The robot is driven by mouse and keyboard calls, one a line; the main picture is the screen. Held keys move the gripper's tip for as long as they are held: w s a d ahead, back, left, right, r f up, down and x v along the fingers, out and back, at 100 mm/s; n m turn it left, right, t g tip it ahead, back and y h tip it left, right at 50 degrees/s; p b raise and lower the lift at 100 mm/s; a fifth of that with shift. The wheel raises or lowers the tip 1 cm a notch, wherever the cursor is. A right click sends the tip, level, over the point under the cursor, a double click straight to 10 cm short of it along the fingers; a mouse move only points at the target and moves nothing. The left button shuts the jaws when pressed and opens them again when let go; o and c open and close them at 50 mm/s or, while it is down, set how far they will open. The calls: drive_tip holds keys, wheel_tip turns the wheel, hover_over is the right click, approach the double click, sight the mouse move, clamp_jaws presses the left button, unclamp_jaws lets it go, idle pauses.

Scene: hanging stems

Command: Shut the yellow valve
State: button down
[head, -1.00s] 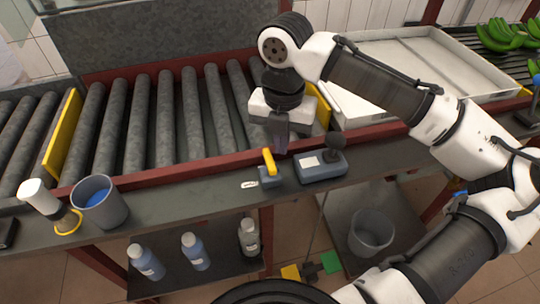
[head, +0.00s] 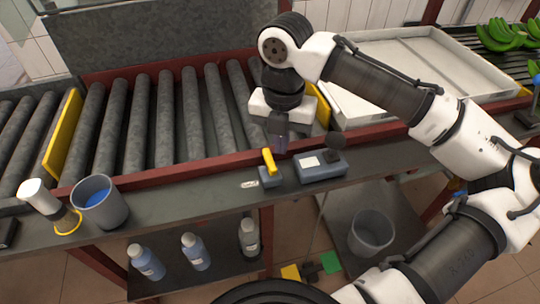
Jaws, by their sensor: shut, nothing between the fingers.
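The yellow valve is a yellow lever handle (head: 268,161) on a small blue-grey body (head: 270,179), set on the dark front ledge in the middle of the head view. The lever runs from the body up and slightly left in the picture. A small white label lies just left of the body. My gripper (head: 279,150) points down just behind and right of the lever, with its fingers together and nothing held. Whether its fingertips touch the lever cannot be told from this view.
A grey cup with blue contents (head: 99,201) and a white-topped lamp-like item (head: 50,206) stand at left. The roller conveyor (head: 150,120) lies behind. Bottles stand on the shelf below.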

drive_tip(key=shift+f, duration=0.1)
drive_tip(key=shift+f+b, duration=0.55)
drive_tip(key=shift+f, duration=0.45)
drive_tip(key=shift+a, duration=0.15)
